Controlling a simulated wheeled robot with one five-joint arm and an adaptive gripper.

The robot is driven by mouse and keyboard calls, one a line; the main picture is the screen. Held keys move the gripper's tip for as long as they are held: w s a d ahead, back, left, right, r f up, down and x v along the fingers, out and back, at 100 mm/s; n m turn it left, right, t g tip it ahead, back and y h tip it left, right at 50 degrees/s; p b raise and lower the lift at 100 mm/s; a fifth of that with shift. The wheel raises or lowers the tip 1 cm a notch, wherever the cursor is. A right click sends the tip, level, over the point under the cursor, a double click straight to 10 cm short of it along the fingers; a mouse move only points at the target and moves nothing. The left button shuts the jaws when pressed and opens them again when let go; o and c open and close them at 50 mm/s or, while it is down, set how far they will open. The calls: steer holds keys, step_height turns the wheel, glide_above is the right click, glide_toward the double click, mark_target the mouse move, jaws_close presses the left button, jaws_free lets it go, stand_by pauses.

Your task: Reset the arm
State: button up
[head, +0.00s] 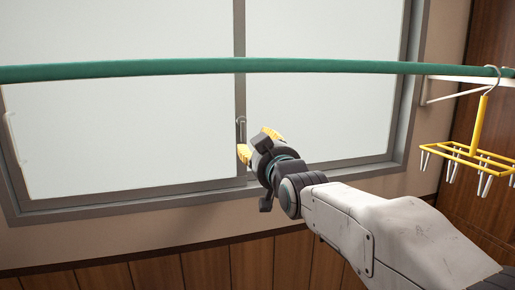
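My arm reaches in from the lower right of the head view, in front of the window. My gripper (256,147) is at its end, near the middle of the picture, with yellow finger parts at its left and top. The two yellow parts look spread apart, and nothing shows between them. The far side of the gripper is hidden by its own body. It appears below the green pole and apart from it.
A green pole (150,69) crosses the whole view. A yellow hanger with clips (478,150) hangs from it at the right, near a white bracket (440,92). Behind are a framed window (110,130) and wood panelling (205,268).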

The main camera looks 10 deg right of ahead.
steer(key=s+d+f+g+h, duration=0.1)
steer(key=s+f+g, duration=0.35)
steer(key=f, duration=0.65)
steer(key=s+d+f+g+h, duration=0.1)
steer(key=s+f+g, duration=0.35)
steer(key=f, duration=0.65)
steer(key=s+d+f+g, duration=0.2)
steer(key=s+f+g, duration=0.3)
steer(key=s, duration=0.4)
steer(key=s+d+f+m+g+h, duration=0.1)
steer(key=s+d+f, duration=0.2)
steer(key=s, duration=0.6)
steer(key=s+d+f+m+g, duration=0.1)
steer(key=s+d+f, duration=0.2)
steer(key=s, duration=0.6)
step_height(320, 180, up, 15)
steer(key=t+p, duration=0.1)
steer(key=p, duration=1.1)
steer(key=shift+d+r+t, duration=0.2)
steer(key=shift+d+t, duration=0.05)
steer(key=shift+t, duration=0.15)
steer(key=shift+s, duration=0.1)
